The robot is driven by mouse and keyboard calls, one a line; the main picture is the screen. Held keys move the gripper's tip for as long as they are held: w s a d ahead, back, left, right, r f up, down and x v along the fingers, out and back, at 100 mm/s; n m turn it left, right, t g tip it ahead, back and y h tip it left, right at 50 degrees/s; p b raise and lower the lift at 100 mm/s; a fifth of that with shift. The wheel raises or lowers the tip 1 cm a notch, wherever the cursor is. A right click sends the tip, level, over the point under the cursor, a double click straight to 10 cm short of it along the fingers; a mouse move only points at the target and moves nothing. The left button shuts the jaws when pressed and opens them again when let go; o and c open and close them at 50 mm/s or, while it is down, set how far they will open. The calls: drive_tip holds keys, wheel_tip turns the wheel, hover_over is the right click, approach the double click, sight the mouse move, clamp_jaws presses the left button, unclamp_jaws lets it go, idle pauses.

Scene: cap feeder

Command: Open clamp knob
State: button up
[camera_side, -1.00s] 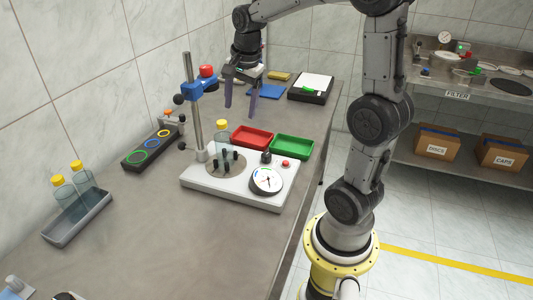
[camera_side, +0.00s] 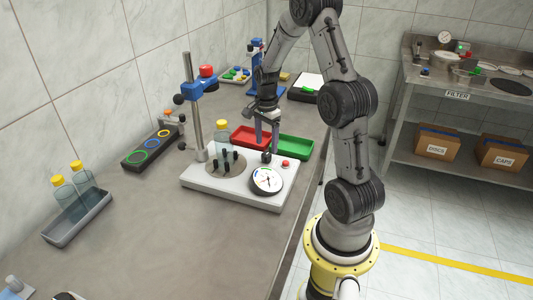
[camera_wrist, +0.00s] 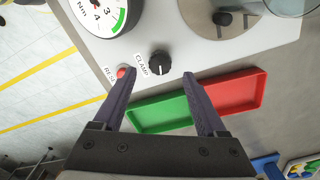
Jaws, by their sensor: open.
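The black clamp knob (camera_wrist: 160,62) stands on the white base plate beside its CLAMP label in the wrist view. In the side view the clamp knob (camera_side: 266,157) is just below my fingertips. My gripper (camera_wrist: 162,73) is open and empty, with its two dark fingers apart and pointing toward the knob.
A red button (camera_wrist: 124,72) and a dial gauge (camera_side: 266,180) sit close to the knob. A green tray (camera_side: 296,147) and a red tray (camera_side: 245,137) lie behind the fixture. A yellow-capped bottle (camera_side: 222,130) and a post with a blue clamp (camera_side: 194,90) stand left of the knob.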

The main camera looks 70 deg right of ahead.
sight(266, 154)
drive_tip(key=shift+f, duration=2.5)
clamp_jaws()
